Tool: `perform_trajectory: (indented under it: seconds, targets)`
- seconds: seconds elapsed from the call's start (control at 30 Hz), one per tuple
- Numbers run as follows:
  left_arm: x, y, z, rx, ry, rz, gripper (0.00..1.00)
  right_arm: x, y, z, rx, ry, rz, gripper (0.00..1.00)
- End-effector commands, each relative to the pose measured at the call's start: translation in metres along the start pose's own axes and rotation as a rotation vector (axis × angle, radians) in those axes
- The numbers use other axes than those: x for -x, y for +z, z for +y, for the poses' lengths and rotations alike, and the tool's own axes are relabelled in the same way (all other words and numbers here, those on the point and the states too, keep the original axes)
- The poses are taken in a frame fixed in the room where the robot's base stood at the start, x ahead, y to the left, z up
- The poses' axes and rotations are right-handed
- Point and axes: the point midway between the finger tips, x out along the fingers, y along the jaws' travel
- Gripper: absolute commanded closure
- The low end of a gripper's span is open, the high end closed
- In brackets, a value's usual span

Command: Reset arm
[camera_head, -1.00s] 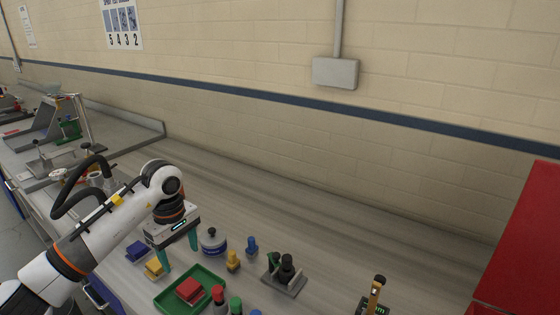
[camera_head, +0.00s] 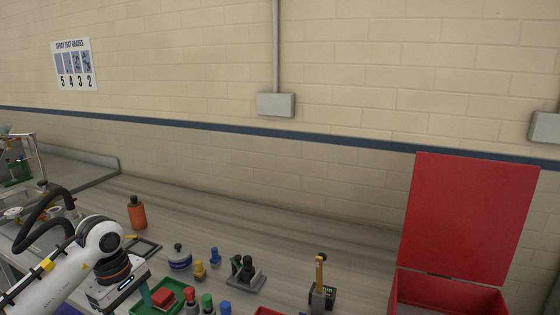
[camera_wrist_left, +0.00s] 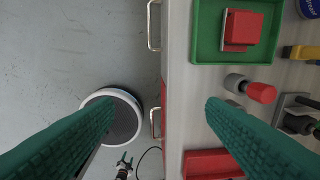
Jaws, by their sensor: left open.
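My left gripper (camera_head: 142,300) is at the lower left in the head view, above the near part of the bench. Its lower part is cut off by the picture edge. In the left wrist view its two teal fingers (camera_wrist_left: 160,112) are wide apart with nothing between them. A green tray (camera_head: 145,307) holding a red block (camera_head: 163,297) is beside the fingers. The left wrist view shows the tray (camera_wrist_left: 208,30) and block (camera_wrist_left: 241,29) beyond the right finger. My right gripper cannot be made out.
Several stamps and bottles, including a red-topped cylinder (camera_wrist_left: 262,92), stand near the tray. An orange bottle (camera_head: 137,213) stands farther back. An open red box (camera_head: 455,220) is at the right, near a yellow-handled gauge (camera_head: 320,285). The rear bench strip is clear.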

Motion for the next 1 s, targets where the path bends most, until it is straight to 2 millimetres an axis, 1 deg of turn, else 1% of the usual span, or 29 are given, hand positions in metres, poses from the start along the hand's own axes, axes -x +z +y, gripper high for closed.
perform_trajectory:
  seconds: [0.17, 0.27, 0.37, 0.47, 0.57, 0.6, 0.67, 0.7, 0.77, 0.8, 0.87, 0.9, 0.97, 1.0]
  targets:
    - [-0.013, -0.03, -0.013, -0.001, -0.074, 0.099, 0.35, 0.0, -0.001, -0.001, 0.0, -0.001, 0.001, 0.42]
    - [-0.019, -0.051, -0.022, 0.006, -0.128, 0.178, 0.35, 0.0, 0.001, -0.002, 0.0, -0.002, -0.001, 0.42]
    - [-0.025, -0.081, -0.031, 0.023, -0.192, 0.286, 0.35, 0.0, 0.001, -0.003, 0.001, -0.003, -0.002, 0.42]
    - [-0.027, -0.116, -0.041, 0.056, -0.265, 0.427, 0.35, 0.0, 0.0, -0.003, 0.0, -0.003, 0.001, 0.42]
    - [-0.023, -0.157, -0.051, 0.119, -0.342, 0.615, 0.35, 0.0, -0.004, -0.002, 0.0, -0.003, 0.006, 0.42]
    - [-0.018, -0.176, -0.054, 0.156, -0.374, 0.71, 0.35, 0.0, -0.005, -0.002, 0.0, -0.002, 0.008, 0.42]
    - [-0.007, -0.204, -0.059, 0.233, -0.419, 0.877, 0.35, 0.0, -0.006, -0.002, 0.0, -0.002, 0.01, 0.42]
    - [0.004, -0.222, -0.062, 0.303, -0.447, 1.006, 0.35, 0.0, -0.006, -0.002, 0.0, -0.002, 0.01, 0.42]
    - [0.025, -0.242, -0.065, 0.428, -0.478, 1.21, 0.35, 0.0, -0.006, -0.002, 0.0, -0.002, 0.01, 0.42]
    - [0.04, -0.25, -0.067, 0.522, -0.49, 1.346, 0.35, 0.0, -0.006, -0.002, 0.0, -0.002, 0.009, 0.42]
    - [0.06, -0.254, -0.069, 0.679, -0.495, 1.545, 0.35, 0.0, -0.006, -0.002, 0.0, -0.002, 0.009, 0.42]
    - [0.072, -0.251, -0.069, 0.793, -0.49, 1.674, 0.35, 0.0, -0.006, -0.002, 0.0, -0.002, 0.009, 0.42]
    - [0.086, -0.24, -0.069, 0.978, -0.47, 1.86, 0.35, 0.0, -0.006, -0.002, 0.0, -0.002, 0.01, 0.42]
    - [0.093, -0.23, -0.069, 1.111, -0.448, 1.98, 0.35, 0.0, -0.006, -0.002, 0.0, -0.003, 0.01, 0.42]
